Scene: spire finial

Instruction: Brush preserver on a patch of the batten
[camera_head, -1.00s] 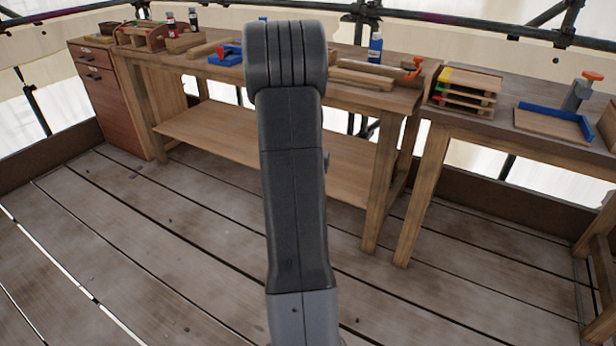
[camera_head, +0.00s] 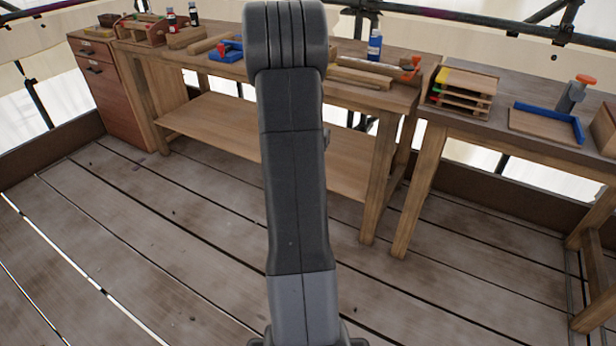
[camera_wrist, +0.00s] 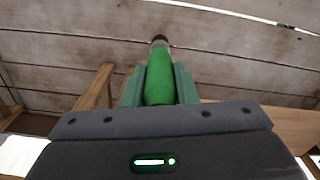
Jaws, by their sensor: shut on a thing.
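My gripper (camera_wrist: 158,72) is shut on a green cylindrical handle (camera_wrist: 160,82) in the wrist view. The handle has a dark end pointing away over the plank floor; I cannot tell for sure that it is the brush. In the head view my arm hides the gripper and what it holds. A long wooden strip (camera_head: 358,78), possibly the batten, lies on the long workbench near an orange-handled clamp (camera_head: 410,66). Dark bottles with red labels (camera_head: 172,20) stand at the bench's left end, and a blue bottle (camera_head: 375,45) stands right of my arm. Which one holds preserver is not readable.
The long workbench (camera_head: 215,120) has a lower shelf. A second bench (camera_head: 480,105) at right carries stacked trays (camera_head: 463,92), a blue-edged board (camera_head: 545,122) and another clamp (camera_head: 572,95). Drawers (camera_head: 110,95) stand at left. The plank floor (camera_head: 150,240) in front is clear.

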